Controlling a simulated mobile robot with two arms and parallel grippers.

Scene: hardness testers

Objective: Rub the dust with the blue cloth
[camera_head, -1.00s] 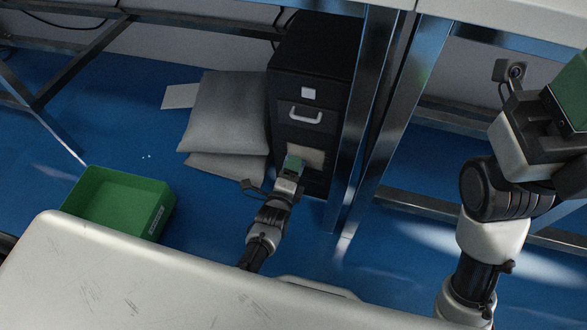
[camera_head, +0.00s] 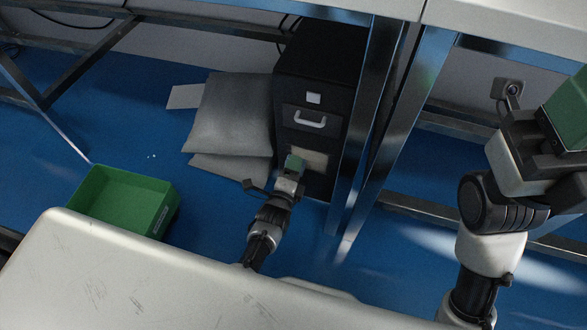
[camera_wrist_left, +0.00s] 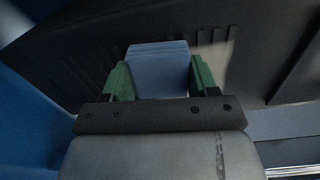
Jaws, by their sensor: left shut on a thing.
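The blue cloth (camera_wrist_left: 157,68) is a folded pad between the green fingers of my left gripper (camera_wrist_left: 157,84) in the left wrist view. My left gripper (camera_head: 294,163) is shut on it at the front of the black cabinet, low down. In the head view the gripper hides the cloth. A beige dusty patch (camera_head: 314,159) shows on the lower cabinet front, just right of the gripper; a pale streaked area (camera_wrist_left: 214,62) shows beside the cloth in the wrist view. Whether cloth and dust touch is unclear. My right gripper (camera_head: 567,115) is partly out of frame at upper right.
The black cabinet (camera_head: 318,75) stands beside metal table legs (camera_head: 365,130). Grey cushions (camera_head: 232,117) lie stacked to its left. A green crate (camera_head: 115,197) is on the blue floor (camera_head: 60,130).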

